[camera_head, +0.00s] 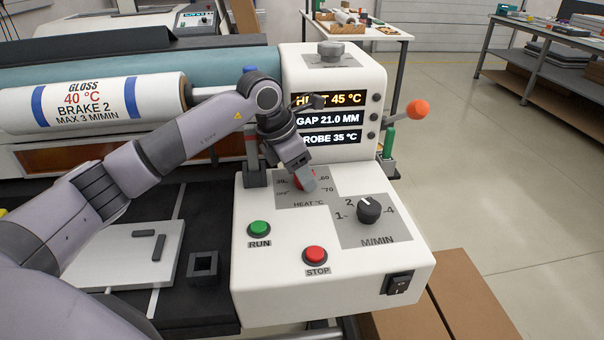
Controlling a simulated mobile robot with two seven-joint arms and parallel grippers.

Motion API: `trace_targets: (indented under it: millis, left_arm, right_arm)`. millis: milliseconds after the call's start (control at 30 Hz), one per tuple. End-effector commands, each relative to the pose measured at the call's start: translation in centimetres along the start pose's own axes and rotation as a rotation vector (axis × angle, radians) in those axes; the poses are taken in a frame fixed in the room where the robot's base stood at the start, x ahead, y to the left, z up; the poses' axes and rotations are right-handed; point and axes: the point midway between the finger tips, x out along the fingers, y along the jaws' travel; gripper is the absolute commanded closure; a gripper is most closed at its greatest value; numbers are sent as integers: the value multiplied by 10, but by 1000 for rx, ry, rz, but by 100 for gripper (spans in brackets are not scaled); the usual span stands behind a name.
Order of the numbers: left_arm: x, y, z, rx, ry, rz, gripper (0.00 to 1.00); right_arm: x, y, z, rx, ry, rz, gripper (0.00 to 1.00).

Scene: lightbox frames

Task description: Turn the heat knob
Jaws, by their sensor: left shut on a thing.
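The heat knob (299,183) is on the sloped white control panel, on a grey plate marked HEAT °C. Only a bit of red shows, as my left gripper (307,185) covers most of it. My left gripper points down from above and is shut on the heat knob. The knob's pointer is hidden; scale marks such as 70 show beside it. The display (327,118) reads HEAT 45 °C, GAP 21.0 MM and PROBE 35 °C, its left end partly covered by my wrist. My right gripper is not in view.
A black M/MIN knob (369,209), green RUN button (259,229), red STOP button (315,254) and black rocker switch (397,283) share the panel. A white roll (95,103) reads GLOSS, 40 °C, BRAKE 2. An orange-red ball handle (418,109) stands out at the right.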

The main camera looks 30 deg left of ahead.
Motion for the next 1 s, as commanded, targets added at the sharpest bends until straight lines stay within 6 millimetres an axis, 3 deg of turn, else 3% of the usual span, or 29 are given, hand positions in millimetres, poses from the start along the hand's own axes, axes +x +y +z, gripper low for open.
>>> trace_targets:
  millis: [633, 667, 700, 1000]
  left_arm:
    - [-1, 1, 1, 49, -3, -18, 85]
    - [-1, 1, 1, 48, -3, -18, 44]
    - [-1, 1, 1, 48, -3, -18, 31]
    - [-1, 1, 0, 48, -1, -19, 29]
  right_arm:
    - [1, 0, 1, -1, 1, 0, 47]
    - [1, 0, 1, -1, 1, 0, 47]
    - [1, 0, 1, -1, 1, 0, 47]
    - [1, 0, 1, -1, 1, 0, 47]
